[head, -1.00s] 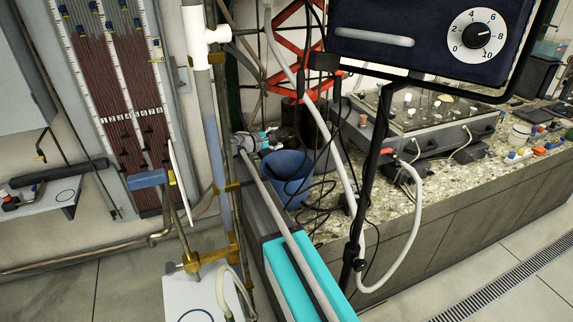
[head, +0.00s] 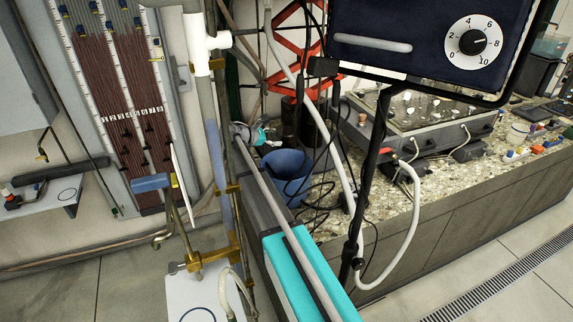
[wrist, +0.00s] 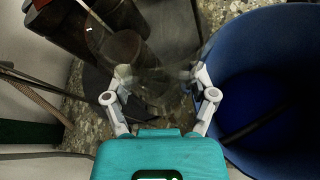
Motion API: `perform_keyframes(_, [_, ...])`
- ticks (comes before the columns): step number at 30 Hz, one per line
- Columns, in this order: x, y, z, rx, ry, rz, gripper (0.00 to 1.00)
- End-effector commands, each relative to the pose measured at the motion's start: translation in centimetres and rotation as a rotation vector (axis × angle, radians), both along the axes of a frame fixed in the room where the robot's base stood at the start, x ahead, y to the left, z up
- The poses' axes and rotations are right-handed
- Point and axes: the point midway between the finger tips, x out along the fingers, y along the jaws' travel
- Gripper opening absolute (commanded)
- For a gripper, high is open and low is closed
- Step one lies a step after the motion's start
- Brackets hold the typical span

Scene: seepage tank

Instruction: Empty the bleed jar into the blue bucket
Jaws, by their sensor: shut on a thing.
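The blue bucket (head: 287,177) stands on the speckled stone bench, behind my arm in the head view. It fills the right side of the wrist view (wrist: 262,75), with its open mouth showing. My gripper (wrist: 160,88) is shut on a clear glass jar (wrist: 150,62), which I take to be the bleed jar. The jar is left of the bucket's rim, apart from its mouth. Its contents are hard to make out. In the head view my gripper (head: 258,135) is small and partly hidden behind the pipes, and I cannot make out the jar there.
A dark cylinder (wrist: 75,25) stands close at the jar's upper left. Black cables (head: 318,190) hang around the bucket's right side. A vertical pipe (head: 212,120) stands left of my arm. A dial box (head: 400,40) and its stand are at the right front.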

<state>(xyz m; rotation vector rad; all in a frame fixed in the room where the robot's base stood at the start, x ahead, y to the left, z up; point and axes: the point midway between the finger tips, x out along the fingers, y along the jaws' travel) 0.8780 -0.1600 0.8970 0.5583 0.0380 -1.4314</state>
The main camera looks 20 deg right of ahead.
Motion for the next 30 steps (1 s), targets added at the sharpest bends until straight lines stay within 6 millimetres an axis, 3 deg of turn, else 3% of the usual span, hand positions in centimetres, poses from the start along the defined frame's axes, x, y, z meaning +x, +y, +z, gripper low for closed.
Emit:
perform_keyframes(16, [1.3,0.1,-1.1,-0.003,0.288,0.000,0.17])
perform_keyframes(30, [1.4,0.1,-1.3,-0.004,0.350,-0.001,0.17])
